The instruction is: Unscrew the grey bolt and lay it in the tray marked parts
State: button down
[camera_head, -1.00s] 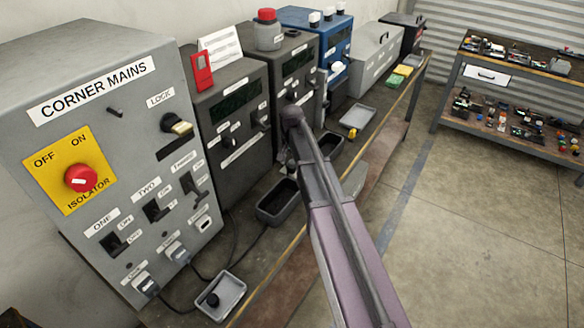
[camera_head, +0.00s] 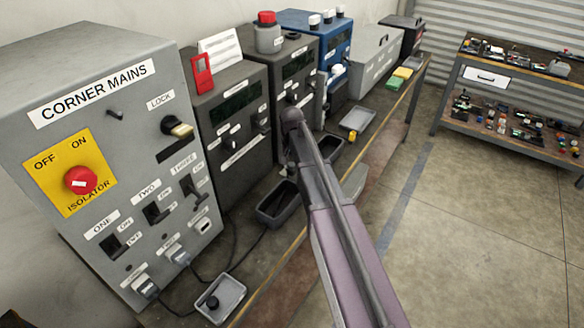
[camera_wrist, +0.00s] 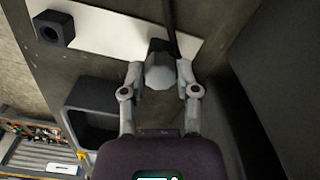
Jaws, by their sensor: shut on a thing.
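In the wrist view my gripper (camera_wrist: 158,76) is shut on a grey faceted piece (camera_wrist: 160,70) that looks like the head of the grey bolt. A dark rod or cable shows just beyond it. I cannot tell whether the bolt is still seated in anything. In the head view my arm covers the gripper and the bolt, in front of the dark grey cabinets. A dark open tray (camera_head: 262,214) lies on the bench just left of my arm. An open dark tray (camera_wrist: 68,112) also shows in the wrist view, left of the gripper. I can read no "parts" mark.
The corner mains cabinet (camera_head: 105,165) stands at left. A small grey tray (camera_head: 238,296) with a black knob lies in front of it, near cables. Another grey tray (camera_head: 352,127) lies farther back. A dark square piece (camera_wrist: 53,28) sits on a white strip (camera_wrist: 110,37).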

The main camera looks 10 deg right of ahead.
aim_at(292, 164)
jog(key=n, duration=1.1)
jog(key=shift+n, duration=1.3)
jog(key=shift+n, duration=0.3)
jog(key=n, duration=0.2)
jog(key=shift+n, duration=0.3)
jog(key=n, duration=0.6)
jog(key=shift+r, duration=0.1)
jog(key=shift+r+p, duration=0.3)
jog(key=shift+p, duration=0.1)
jog(key=shift+r+p, duration=2.1)
